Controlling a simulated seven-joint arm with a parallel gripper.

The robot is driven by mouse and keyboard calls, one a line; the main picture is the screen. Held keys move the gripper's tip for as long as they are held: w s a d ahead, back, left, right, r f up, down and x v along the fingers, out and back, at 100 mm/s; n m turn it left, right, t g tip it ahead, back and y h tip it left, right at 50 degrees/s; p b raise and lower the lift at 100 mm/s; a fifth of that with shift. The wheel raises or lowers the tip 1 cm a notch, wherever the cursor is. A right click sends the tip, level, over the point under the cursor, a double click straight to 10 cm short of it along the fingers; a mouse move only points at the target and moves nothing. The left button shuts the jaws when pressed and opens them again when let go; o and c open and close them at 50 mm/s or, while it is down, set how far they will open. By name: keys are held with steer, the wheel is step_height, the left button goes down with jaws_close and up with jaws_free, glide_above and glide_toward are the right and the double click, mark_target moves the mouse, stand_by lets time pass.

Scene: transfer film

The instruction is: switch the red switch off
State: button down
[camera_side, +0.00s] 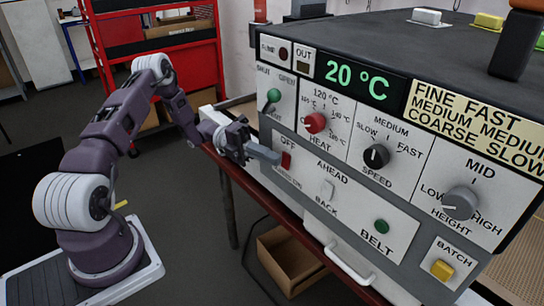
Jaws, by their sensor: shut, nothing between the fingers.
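The red switch (286,160) sits on the lower left of the machine's front panel. The word OFF is printed above it, and the label below is partly hidden by my gripper. My gripper (274,156) is shut and empty, its grey fingertips just left of the red switch. I cannot tell whether the fingertips touch it. The switch's exact tilt is too small to read.
A green lever (272,97), a red heat knob (315,122), a black speed knob (376,156) and a white ahead/back switch (327,190) are nearby on the panel. A green belt button (381,226) is lower right. An open cardboard box (290,262) lies below.

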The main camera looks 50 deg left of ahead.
steer(key=s+a, duration=0.5)
steer(key=a, duration=0.4)
steer(key=shift+s+a+r, duration=0.3)
steer(key=shift+a, duration=0.1)
steer(key=s+d+r+m+g+y, duration=0.3)
steer(key=d+r+m+y, duration=0.3)
steer(key=m, duration=0.3)
steer(key=s+d+r+m+g+y, duration=0.35)
steer(key=d+r+m, duration=0.25)
steer(key=d+m, duration=0.25)
steer(key=s+d+r+m+t+y, duration=0.2)
steer(key=s+m+t+y, duration=0.2)
steer(key=s+m, duration=0.3)
steer(key=s+d+r+m+t+y, duration=0.2)
steer(key=s+m, duration=0.4)
steer(key=m, duration=0.7)
steer(key=shift+s+d+r+t+y, duration=0.25)
steer(key=shift+s+t+y, duration=0.1)
steer(key=shift+t+y, duration=0.65)
